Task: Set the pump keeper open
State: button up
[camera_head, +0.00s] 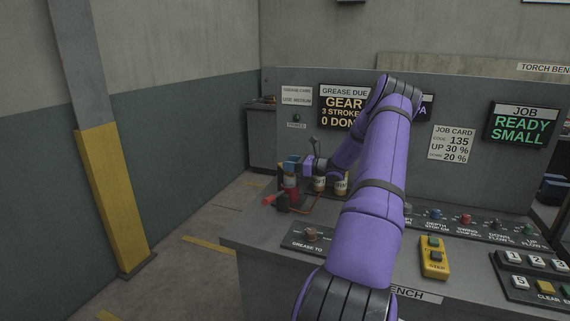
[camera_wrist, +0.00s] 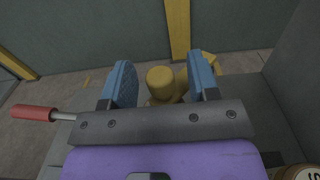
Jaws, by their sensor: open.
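The pump stands at the left end of the bench. Its red handle (camera_head: 269,199) points left, and the handle (camera_wrist: 34,113) also shows on a metal rod in the wrist view. My gripper (camera_wrist: 160,68) is open, with a blue finger on each side of a round yellow part (camera_wrist: 160,82) of the pump. I cannot tell whether the fingers touch it. A smaller yellow piece (camera_wrist: 211,63) shows beyond the right finger; I cannot tell whether it is the keeper. In the head view my gripper (camera_head: 293,163) is over the pump and partly hides it.
Two small labelled containers (camera_head: 341,187) stand right of the pump, partly behind my arm. A copper pipe (camera_head: 312,207) runs beside it. The grease sign (camera_head: 344,106) reads 0 done. Open floor lies left of the bench.

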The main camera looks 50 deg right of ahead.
jog(key=shift+x, duration=1.2)
jog(key=shift+a, duration=0.1)
grip_shut()
